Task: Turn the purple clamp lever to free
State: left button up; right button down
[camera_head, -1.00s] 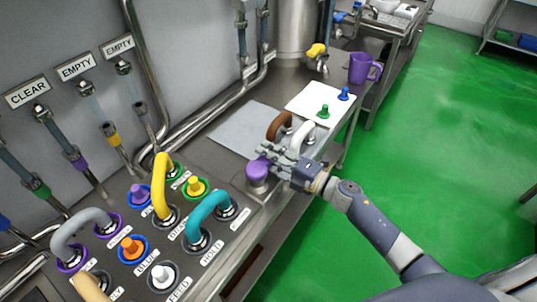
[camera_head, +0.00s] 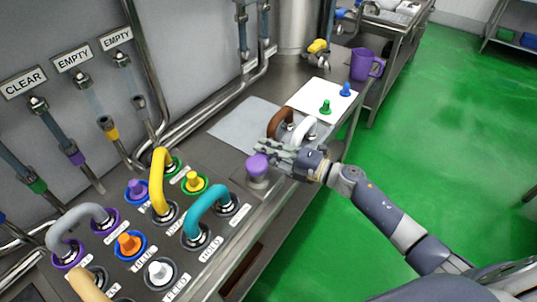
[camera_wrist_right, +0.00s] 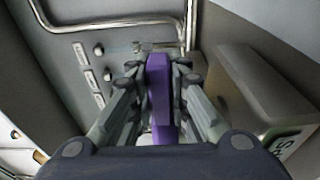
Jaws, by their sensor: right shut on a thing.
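The purple clamp lever (camera_head: 258,165) shows in the head view as a rounded purple end above a metal base at the right end of the steel panel. In the right wrist view it is a long purple bar (camera_wrist_right: 159,95) running between the fingers. My right gripper (camera_head: 272,157) reaches in from the right and is shut on the lever. Its fingers (camera_wrist_right: 160,90) lie along both sides of the bar in the wrist view. The fingers hide part of the lever in the head view. My left gripper is not in view.
Teal (camera_head: 208,208), yellow (camera_head: 157,178) and grey (camera_head: 72,225) hose loops stand on the panel to the left. A white loop (camera_head: 305,130) and a brown loop (camera_head: 275,120) stand just behind the gripper. A purple jug (camera_head: 362,65) stands farther back. Green floor is open at right.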

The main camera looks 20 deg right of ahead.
jog(key=n+g+y+b, duration=0.1)
jog(key=b, duration=0.1)
jog(key=a+n+g+y+b, duration=0.1)
jog(key=g+b, duration=0.1)
jog(key=w+n+g+y+b, duration=0.1)
jog(key=b, duration=0.1)
jog(key=shift+w+a+f, duration=0.1)
jog(key=shift+a+f, duration=0.1)
jog(key=shift+f, duration=0.05)
jog(key=shift+a+r+n+g+y+b, duration=0.2)
jog(key=shift+n+g+y+b, duration=0.1)
jog(key=shift+n+g+b, duration=0.5)
jog(key=c, duration=1.5)
grip_release()
jog(key=v, duration=1.2)
jog(key=shift+w, duration=0.15)
